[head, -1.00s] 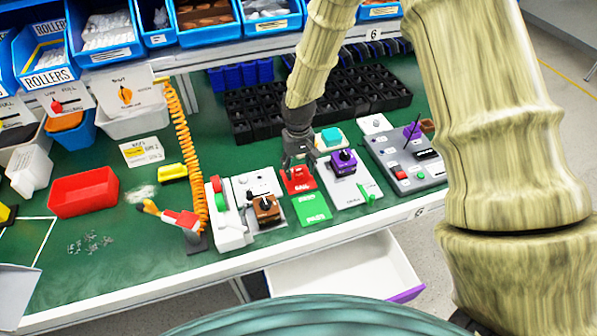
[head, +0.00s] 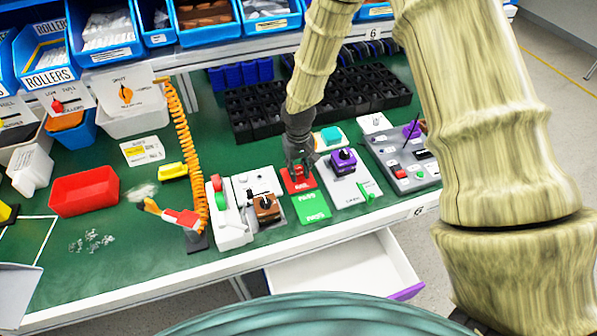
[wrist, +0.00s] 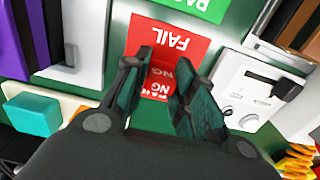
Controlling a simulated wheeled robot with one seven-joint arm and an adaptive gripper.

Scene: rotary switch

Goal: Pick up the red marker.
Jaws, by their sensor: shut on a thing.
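My gripper (wrist: 163,66) points down at the red area of the bench, and it also shows in the head view (head: 300,168). Its dark fingers are shut on a small red marker (wrist: 157,82) lettered "NG", seen between them in the wrist view. The fingers hide part of the marker's sides. A flat red "FAIL" card (wrist: 175,38) lies just beyond the fingertips. I cannot tell whether the marker is clear of the bench. In the head view the marker is hard to separate from the red card (head: 300,187).
A green "PASS" card (head: 311,207) adjoins the red card. A panel with a purple rotary switch (head: 343,161) stands to the right, and one with a brown switch (head: 266,208) to the left. A black compartment rack (head: 250,120) is behind. A red bin (head: 84,192) sits far left.

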